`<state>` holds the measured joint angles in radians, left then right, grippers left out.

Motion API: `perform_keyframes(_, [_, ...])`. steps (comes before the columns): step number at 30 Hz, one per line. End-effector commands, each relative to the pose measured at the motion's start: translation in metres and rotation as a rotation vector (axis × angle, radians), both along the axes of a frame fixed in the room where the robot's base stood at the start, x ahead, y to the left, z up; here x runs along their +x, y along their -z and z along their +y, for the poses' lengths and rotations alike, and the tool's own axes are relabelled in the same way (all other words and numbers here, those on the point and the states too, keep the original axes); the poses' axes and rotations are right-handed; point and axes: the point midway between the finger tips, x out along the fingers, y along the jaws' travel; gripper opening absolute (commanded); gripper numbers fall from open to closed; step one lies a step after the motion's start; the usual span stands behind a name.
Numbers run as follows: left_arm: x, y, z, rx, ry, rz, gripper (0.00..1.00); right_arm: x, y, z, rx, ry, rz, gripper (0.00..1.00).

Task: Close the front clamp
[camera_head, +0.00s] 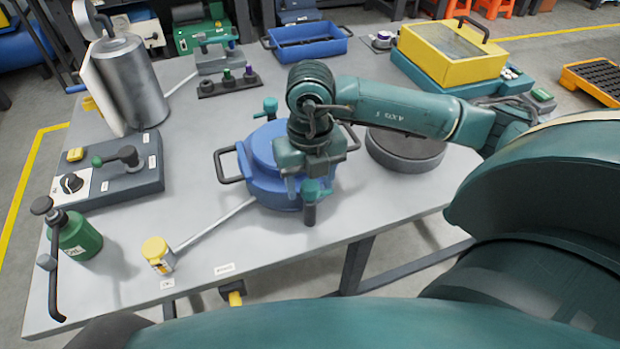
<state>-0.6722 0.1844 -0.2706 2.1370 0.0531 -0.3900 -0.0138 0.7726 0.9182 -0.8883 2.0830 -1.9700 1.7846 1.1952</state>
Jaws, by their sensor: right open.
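A round blue chamber (262,178) with dark side handles stands on the grey table. The front clamp (310,211), a dark upright post with a teal top, stands at the chamber's front right edge. A similar rear clamp (267,109) with a teal top shows at its back. My right gripper (303,183) points down over the right part of the chamber, right by the front clamp's top. It is open. I cannot tell whether a finger touches the clamp. The gripper and wrist hide part of the chamber lid. My left gripper is not in view.
A grey round disc (404,150) sits right of the chamber, under my right forearm. A control box (112,178), a green bottle (76,239) and a yellow-capped fitting (158,256) with a rod are left. A blue tray (306,46) and a yellow box (456,52) are behind.

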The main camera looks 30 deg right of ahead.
Motion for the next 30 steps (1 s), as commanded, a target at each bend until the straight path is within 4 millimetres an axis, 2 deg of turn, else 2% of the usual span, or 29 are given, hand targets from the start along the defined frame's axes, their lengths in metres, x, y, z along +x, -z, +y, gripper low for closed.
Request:
perform_keyframes(8, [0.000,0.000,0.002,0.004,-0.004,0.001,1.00,0.000,-0.001,0.000,0.000,0.027,0.001,0.53])
perform_keyframes(21, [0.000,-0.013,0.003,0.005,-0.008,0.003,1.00,0.000,-0.002,0.000,0.001,0.644,0.002,0.53])
perform_keyframes(30, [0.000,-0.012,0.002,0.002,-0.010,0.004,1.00,0.000,0.000,0.000,0.000,0.701,0.000,0.53])
